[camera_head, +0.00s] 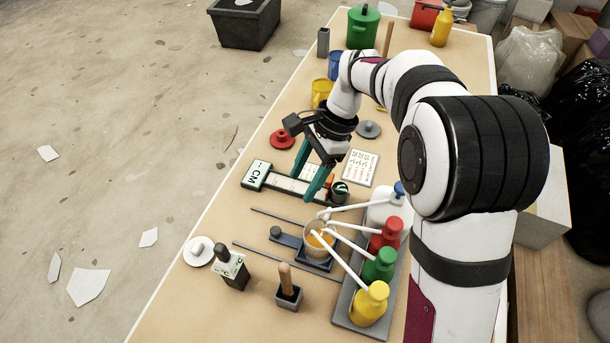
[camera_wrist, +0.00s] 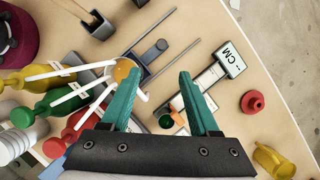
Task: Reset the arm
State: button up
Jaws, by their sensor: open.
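My gripper (camera_head: 309,170) hangs over the middle of the table, its teal fingers apart with nothing between them. In the wrist view the two teal fingers of my gripper (camera_wrist: 162,82) are spread, with bare tabletop and a grey rail visible between and beyond the tips. The arm reaches in from the right side of the head view and bends down to the gripper. The fingers appear above the green measuring device marked CM (camera_head: 300,187), which also shows to the right of the fingers in the wrist view (camera_wrist: 229,62). Whether they touch it cannot be told.
A tray (camera_head: 342,312) of pump bottles, including a yellow bottle (camera_head: 369,305), stands in front. Their white spouts reach over a cup (camera_head: 318,240). A red knobbed lid (camera_head: 282,139), yellow mug (camera_head: 321,92) and green pot (camera_head: 362,27) stand farther back.

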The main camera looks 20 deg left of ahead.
jog(key=s+d+r+n+t, duration=0.1)
jog(key=s+d+r, duration=0.35)
jog(key=d, duration=0.25)
jog(key=s+d+r+n+t, duration=0.1)
jog(key=s+d+r, duration=0.2)
jog(key=s+d, duration=0.4)
jog(key=s+d+f+n+t+h, duration=0.1)
jog(key=s+d+f, duration=0.2)
jog(key=s+d, duration=0.3)
jog(key=s, duration=0.3)
jog(key=shift+s+d, duration=0.25)
jog(key=shift+s, duration=0.05)
